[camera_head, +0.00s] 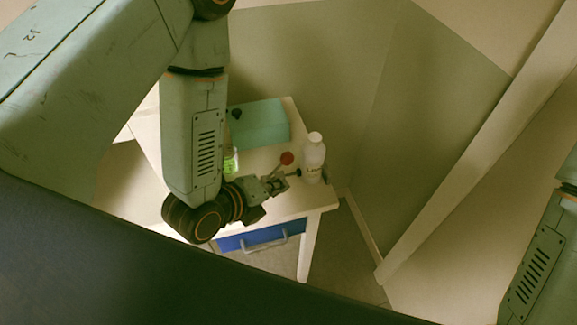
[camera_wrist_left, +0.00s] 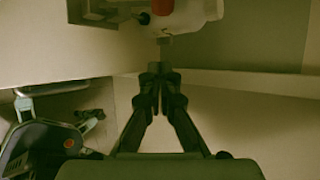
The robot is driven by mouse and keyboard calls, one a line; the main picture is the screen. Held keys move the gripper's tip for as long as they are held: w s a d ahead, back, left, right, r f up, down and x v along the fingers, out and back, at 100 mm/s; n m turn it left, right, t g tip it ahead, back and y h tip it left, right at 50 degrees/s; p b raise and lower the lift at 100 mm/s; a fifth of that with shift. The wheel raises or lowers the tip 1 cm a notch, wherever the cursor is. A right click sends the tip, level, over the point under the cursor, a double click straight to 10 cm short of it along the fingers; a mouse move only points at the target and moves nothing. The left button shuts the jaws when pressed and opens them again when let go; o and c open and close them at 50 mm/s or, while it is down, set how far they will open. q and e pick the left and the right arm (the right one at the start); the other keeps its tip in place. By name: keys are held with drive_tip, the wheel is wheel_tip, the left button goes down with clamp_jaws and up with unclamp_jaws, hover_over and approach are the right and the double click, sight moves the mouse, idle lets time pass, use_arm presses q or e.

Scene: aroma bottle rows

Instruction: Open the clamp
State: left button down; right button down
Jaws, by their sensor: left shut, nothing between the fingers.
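My left gripper (camera_head: 276,184) is over the front right part of the white table, shut and empty. In the left wrist view its fingertips (camera_wrist_left: 160,70) meet, with nothing between them. No separate clamp can be made out in either view. A white bottle (camera_head: 314,152) with a white cap stands upright on the table, just right of the gripper. A red round thing (camera_head: 287,158) shows beside the bottle, above the gripper; it also shows at the top of the wrist view (camera_wrist_left: 162,6). My right gripper cannot be made out; only part of that arm shows at the right.
The white table (camera_head: 286,208) has a blue drawer (camera_head: 262,235) with a handle below. A teal box (camera_head: 262,123) lies at the back of the table. A green container (camera_head: 231,160) is partly hidden behind my left arm. Walls close off the back; floor is clear right of the table.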

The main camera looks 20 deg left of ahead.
sight(280, 165)
use_arm(q)
drive_tip(key=x, duration=0.9)
drive_tip(key=shift+w+d+f, duration=0.1)
drive_tip(key=shift+w+d, duration=0.15)
drive_tip(key=shift+w+a+r+p, duration=0.15)
drive_tip(key=shift+a+r+p, duration=0.3)
drive_tip(key=shift+a, duration=0.1)
drive_tip(key=shift+w+a+r, duration=0.25)
drive_tip(key=shift+a+r, duration=0.15)
drive_tip(key=shift+a, duration=0.05)
drive_tip(key=shift+a+r+p, duration=0.15)
drive_tip(key=shift+a+p, duration=0.2)
drive_tip(key=shift+a, duration=0.35)
drive_tip(key=shift+d, duration=0.1)
use_arm(e)
drive_tip(key=shift+d+r, duration=0.15)
drive_tip(key=shift+r, duration=0.65)
use_arm(q)
drive_tip(key=shift+w+d, duration=0.1)
drive_tip(key=shift+d, duration=0.05)
use_arm(e)
drive_tip(key=shift+d+f, duration=0.1)
drive_tip(key=shift+d, duration=0.1)
use_arm(q)
drive_tip(key=shift+w, duration=0.1)
use_arm(e)
drive_tip(key=shift+f, duration=0.1)
